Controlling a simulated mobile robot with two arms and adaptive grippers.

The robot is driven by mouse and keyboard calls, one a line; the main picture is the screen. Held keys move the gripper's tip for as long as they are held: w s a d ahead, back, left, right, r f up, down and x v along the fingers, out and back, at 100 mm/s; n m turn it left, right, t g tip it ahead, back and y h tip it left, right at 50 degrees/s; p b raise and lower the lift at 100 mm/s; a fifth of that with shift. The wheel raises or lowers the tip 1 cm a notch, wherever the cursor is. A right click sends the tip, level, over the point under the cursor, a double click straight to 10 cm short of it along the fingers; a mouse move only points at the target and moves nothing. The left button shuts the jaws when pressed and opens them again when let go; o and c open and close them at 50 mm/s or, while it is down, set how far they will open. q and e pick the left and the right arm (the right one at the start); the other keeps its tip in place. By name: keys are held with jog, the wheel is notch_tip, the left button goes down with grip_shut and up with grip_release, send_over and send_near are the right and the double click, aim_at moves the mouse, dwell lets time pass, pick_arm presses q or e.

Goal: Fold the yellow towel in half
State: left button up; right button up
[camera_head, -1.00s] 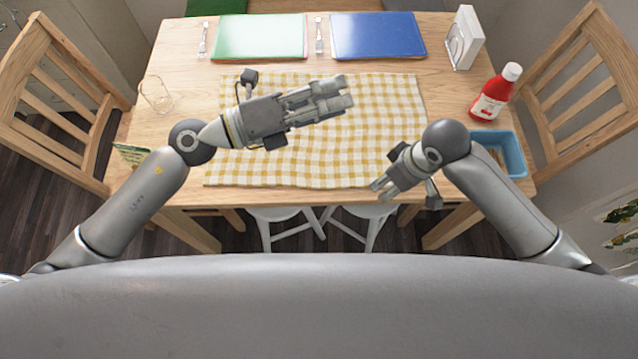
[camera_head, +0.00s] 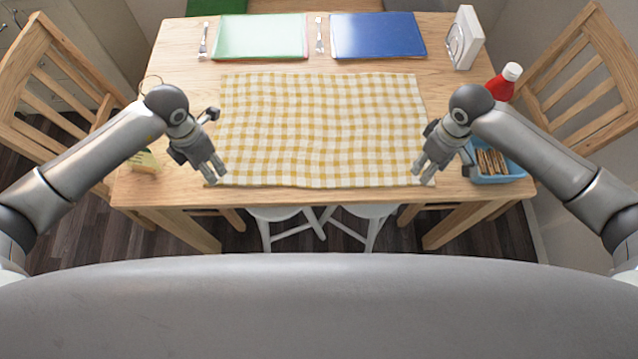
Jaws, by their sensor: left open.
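The yellow-and-white checked towel (camera_head: 320,125) lies flat and spread out on the wooden table, its near edge close to the table's front edge. My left gripper (camera_head: 213,174) is open at the towel's near left corner, its fingers pointing down toward the cloth. My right gripper (camera_head: 424,172) is at the towel's near right corner, fingers also pointing down. I cannot tell whether either gripper touches the cloth, and the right fingers are too small to judge. Both near corners are partly hidden by the fingers.
A green board (camera_head: 262,37) and a blue board (camera_head: 377,36) lie behind the towel with forks beside them. A white napkin holder (camera_head: 464,38), a red bottle (camera_head: 504,83) and a blue basket (camera_head: 512,168) stand at right. Chairs flank the table (camera_head: 180,70).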

pick_arm(q)
jog(key=shift+f, duration=2)
pick_arm(e)
jog(key=shift+f, duration=2)
pick_arm(q)
jog(key=shift+f, duration=0.2)
pick_arm(e)
jog(key=shift+f, duration=0.2)
pick_arm(q)
jog(key=shift+c, duration=0.3)
pick_arm(e)
jog(key=shift+c, duration=0.3)
pick_arm(q)
jog(key=shift+s, duration=0.1)
grip_shut()
pick_arm(e)
jog(key=shift+s+f, duration=0.1)
jog(key=shift+f, duration=0.05)
grip_shut()
jog(key=shift+d, duration=0.1)
